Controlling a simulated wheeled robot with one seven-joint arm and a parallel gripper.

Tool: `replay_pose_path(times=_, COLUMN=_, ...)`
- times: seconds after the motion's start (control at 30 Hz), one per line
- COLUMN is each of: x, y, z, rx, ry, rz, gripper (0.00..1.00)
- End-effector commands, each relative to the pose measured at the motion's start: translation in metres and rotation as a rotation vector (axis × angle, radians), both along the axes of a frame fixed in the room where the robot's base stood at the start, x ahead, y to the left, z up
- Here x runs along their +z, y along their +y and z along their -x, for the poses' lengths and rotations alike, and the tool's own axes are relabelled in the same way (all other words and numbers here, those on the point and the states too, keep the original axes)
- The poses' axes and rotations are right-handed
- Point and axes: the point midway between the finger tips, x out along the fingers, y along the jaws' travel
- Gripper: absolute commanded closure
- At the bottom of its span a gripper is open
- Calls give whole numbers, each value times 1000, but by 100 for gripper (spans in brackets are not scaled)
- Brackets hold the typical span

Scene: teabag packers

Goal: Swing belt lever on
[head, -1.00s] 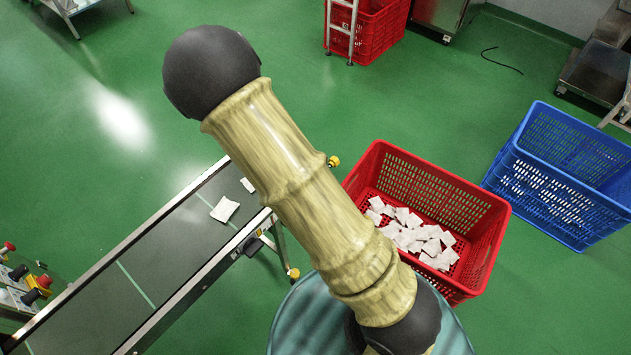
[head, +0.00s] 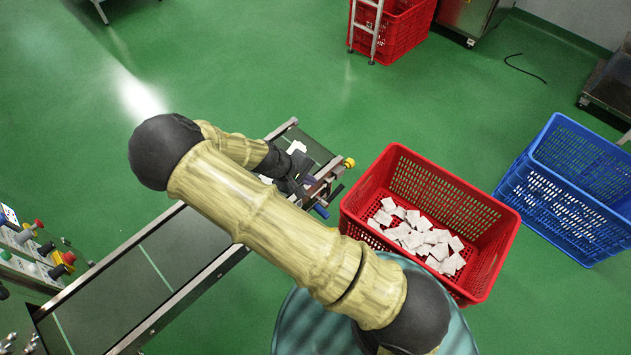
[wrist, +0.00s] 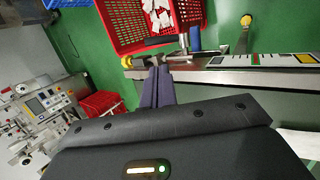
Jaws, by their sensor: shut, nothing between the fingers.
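My gripper (wrist: 157,72) is shut and empty in the wrist view. Its dark fingertips are at the near edge of a metal rail, close below a small lever-like bar with a dark grip (wrist: 160,40). I cannot tell whether they touch it. A blue knob (wrist: 195,38) is just right of the bar, and a marked plate (wrist: 265,60) with coloured stripes lies farther right along the rail. In the head view my gripper (head: 312,188) is at the conveyor's side rail; the blue knob (head: 321,212) shows beside it. My arm hides part of the belt, and the lever's setting is unclear.
The conveyor belt (head: 190,245) runs from lower left to upper centre. A red crate (head: 470,190) with white teabags stands just right of it, and a blue crate (head: 580,170) is farther right. A control panel (head: 30,250) is at left. Green floor is open behind.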

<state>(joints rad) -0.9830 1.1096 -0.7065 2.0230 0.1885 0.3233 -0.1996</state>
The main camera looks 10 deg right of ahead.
Motion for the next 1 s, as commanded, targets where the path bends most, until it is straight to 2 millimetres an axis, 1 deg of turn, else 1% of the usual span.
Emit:
replay_pose_path(times=0.5, x=-74, y=-49, z=-12, rx=-5, ry=2, rz=1, gripper=100)
replay_pose_path(times=0.63, x=-91, y=-60, z=-15, rx=-3, ry=1, rz=0, gripper=100)
replay_pose_path(times=0.8, x=-103, y=-67, z=-18, rx=-2, ry=0, rz=-1, gripper=100)
replay_pose_path(times=1.0, x=-105, y=-67, z=-18, rx=-2, ry=-1, rz=-1, gripper=100)
